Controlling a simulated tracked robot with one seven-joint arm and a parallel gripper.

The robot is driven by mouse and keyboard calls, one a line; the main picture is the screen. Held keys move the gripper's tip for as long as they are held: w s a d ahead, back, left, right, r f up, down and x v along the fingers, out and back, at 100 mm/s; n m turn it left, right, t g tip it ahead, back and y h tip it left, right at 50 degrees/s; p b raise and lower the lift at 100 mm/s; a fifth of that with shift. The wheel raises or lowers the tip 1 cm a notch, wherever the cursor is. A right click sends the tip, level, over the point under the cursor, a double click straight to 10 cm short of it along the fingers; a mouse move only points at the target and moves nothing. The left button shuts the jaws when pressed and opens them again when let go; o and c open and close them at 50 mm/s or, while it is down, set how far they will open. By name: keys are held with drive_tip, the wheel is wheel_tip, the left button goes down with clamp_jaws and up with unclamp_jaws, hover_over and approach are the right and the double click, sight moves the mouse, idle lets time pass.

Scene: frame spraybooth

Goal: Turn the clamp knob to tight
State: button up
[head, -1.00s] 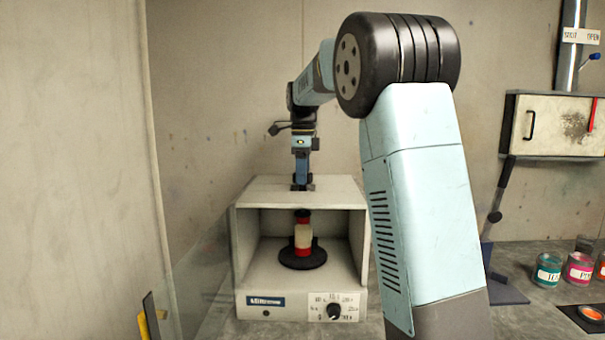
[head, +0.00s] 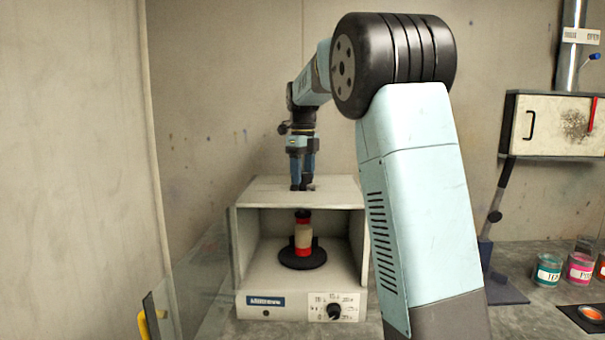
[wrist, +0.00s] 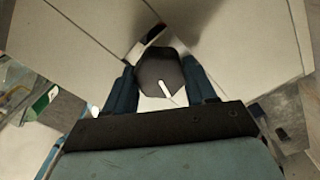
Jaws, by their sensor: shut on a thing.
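The clamp knob (wrist: 158,70) is dark and many-sided, with a white pointer line on its face. In the wrist view the line slants toward the lower right. My gripper (head: 301,186) points straight down at the top of the pale box (head: 260,192). Its two blue fingers stand on either side of the knob in the wrist view, and it is shut on the knob. In the head view the knob is mostly hidden by the fingertips. Any tight or loose marks around the knob cannot be made out.
Inside the open-fronted box a red and cream bottle (head: 303,236) stands on a black disc (head: 302,260). The box front has a black dial (head: 334,311). A glass panel (head: 198,285) stands at left. Paint jars (head: 548,270) and a wall cabinet (head: 548,125) are at right.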

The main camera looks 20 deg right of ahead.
sight(303, 173)
drive_tip(key=shift+f, duration=0.15)
drive_tip(key=o, duration=1)
drive_tip(key=shift+o, duration=0.2)
wheel_tip(303, 173, up, 14)
drive_tip(key=shift+w+f, duration=0.15)
